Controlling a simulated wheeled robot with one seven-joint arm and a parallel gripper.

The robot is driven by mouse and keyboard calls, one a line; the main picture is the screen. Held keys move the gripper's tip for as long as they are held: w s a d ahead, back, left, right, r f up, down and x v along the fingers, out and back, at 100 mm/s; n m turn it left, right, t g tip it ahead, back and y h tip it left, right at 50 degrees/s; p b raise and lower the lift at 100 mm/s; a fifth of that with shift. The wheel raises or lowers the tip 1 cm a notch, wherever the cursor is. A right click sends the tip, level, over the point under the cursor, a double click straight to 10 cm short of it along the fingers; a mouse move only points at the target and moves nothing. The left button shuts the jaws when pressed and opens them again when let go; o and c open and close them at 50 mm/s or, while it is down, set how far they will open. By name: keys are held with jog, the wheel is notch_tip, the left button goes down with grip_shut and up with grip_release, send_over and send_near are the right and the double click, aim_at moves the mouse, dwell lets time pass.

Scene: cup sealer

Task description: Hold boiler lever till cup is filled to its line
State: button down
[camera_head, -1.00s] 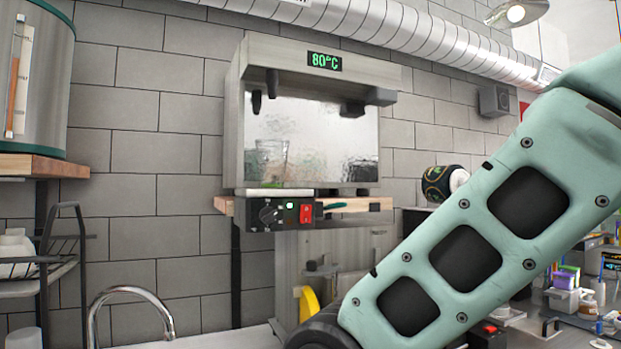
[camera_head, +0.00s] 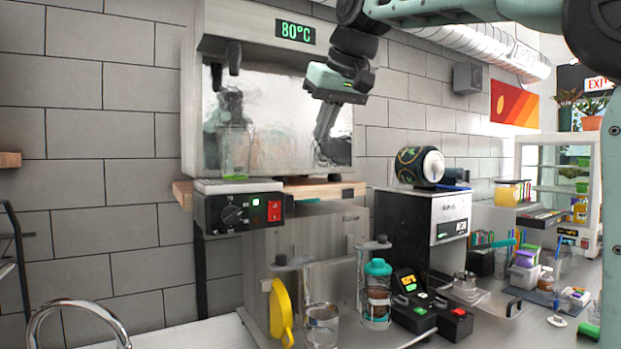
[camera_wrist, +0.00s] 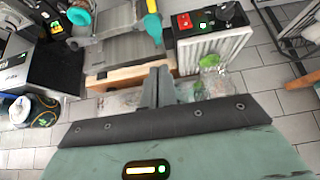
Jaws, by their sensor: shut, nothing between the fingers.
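The boiler (camera_head: 250,20) is a grey box on the wall with a green 80°C display and a shiny back panel. Black spout and handle parts (camera_head: 234,57) hang under its top left. A clear cup (camera_head: 235,150) stands upright below them on the drip tray (camera_head: 240,186). It also shows in the wrist view (camera_wrist: 211,62); its water level and line are too faint to read. My gripper (camera_head: 335,84) is in front of the boiler's right side, right of the cup, hiding the dark block seen there earlier. In the wrist view its fingers (camera_wrist: 160,78) are together and empty.
A control box (camera_head: 240,210) with a knob and lit red switch is under the drip tray. A wooden shelf (camera_head: 325,191) runs beneath the boiler. Several jars and a teal-lidded shaker (camera_head: 377,290) stand below. A black machine (camera_head: 405,225) is to the right.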

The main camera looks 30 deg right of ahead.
jog(key=shift+d+r, duration=0.25)
jog(key=shift+r, duration=0.1)
jog(key=p, duration=0.3)
send_over(304, 202)
jog(key=d, duration=0.2)
jog(key=f, duration=0.7)
jog(key=shift+s+a+f, duration=0.2)
jog(key=shift+f, duration=0.15)
notch_tip(304, 202, down, 4)
jog(key=shift+s+r+p, duration=0.1)
jog(key=shift+s+p, duration=0.05)
jog(key=shift+p, duration=0.25)
jog(key=shift+s+f, duration=0.1)
jog(key=shift+f, duration=0.25)
jog(key=shift+f, duration=0.1)
